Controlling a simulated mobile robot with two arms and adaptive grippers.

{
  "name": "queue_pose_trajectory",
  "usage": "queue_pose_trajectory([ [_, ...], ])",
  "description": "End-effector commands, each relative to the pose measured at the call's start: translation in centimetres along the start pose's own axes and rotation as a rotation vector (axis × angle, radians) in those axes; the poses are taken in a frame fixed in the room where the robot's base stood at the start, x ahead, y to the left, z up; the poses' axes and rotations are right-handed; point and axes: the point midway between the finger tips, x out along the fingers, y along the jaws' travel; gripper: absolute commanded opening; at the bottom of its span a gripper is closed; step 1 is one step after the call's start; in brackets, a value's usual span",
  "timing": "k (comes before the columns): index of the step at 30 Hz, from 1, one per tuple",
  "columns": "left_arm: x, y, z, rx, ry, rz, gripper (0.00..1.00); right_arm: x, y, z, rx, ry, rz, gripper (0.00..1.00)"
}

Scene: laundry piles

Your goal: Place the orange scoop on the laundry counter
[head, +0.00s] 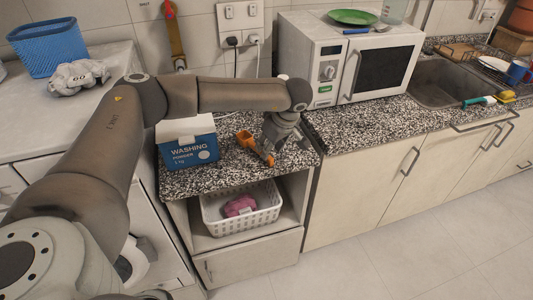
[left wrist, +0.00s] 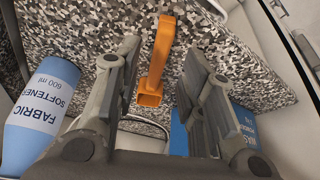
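The orange scoop (head: 256,147) lies on the speckled laundry counter (head: 225,178), right of the blue washing powder box (head: 190,152). My left gripper (head: 273,143) hangs low over the counter, just right of the scoop. In the left wrist view, the scoop (left wrist: 158,62) shows in the gap between the two spread fingers of my left gripper (left wrist: 161,52). Its handle points up in that picture and its cup end is toward the palm. The fingers appear apart from it. My right gripper is in neither view.
A fabric softener bottle (left wrist: 38,115) stands beside the gripper in the left wrist view. A white basket (head: 240,217) with pink cloth sits on the shelf below. A microwave (head: 350,62) is at the back right, left of the sink (head: 440,85). A blue basket (head: 48,48) is far left.

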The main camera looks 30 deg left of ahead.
Motion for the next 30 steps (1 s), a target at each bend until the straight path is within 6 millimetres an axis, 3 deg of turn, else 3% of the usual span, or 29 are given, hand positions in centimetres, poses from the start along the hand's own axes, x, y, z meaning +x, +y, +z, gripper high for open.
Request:
queue_pose_trajectory([
  [6, -4.5, 0.1, 0.1, -0.001, 0.001, 0.004, 0.37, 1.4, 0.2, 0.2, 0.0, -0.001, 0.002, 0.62],
  [12, -6.9, 0.0, 0.0, -0.002, 0.001, 0.002, 0.37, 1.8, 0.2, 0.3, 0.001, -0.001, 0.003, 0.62],
  [23, -7.2, 0.1, 0.5, -0.003, -0.017, 0.0, 0.37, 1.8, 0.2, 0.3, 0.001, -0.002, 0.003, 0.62],
  [26, -6.2, 0.7, 3.3, -0.024, -0.113, 0.002, 0.37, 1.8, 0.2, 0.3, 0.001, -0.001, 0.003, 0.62],
  [29, -4.6, 1.8, 9.0, -0.085, -0.316, -0.004, 0.37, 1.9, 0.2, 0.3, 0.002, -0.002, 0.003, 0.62],
  [30, -4.0, 2.2, 11.9, -0.126, -0.421, -0.014, 0.37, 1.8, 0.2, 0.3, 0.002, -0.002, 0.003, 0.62],
])
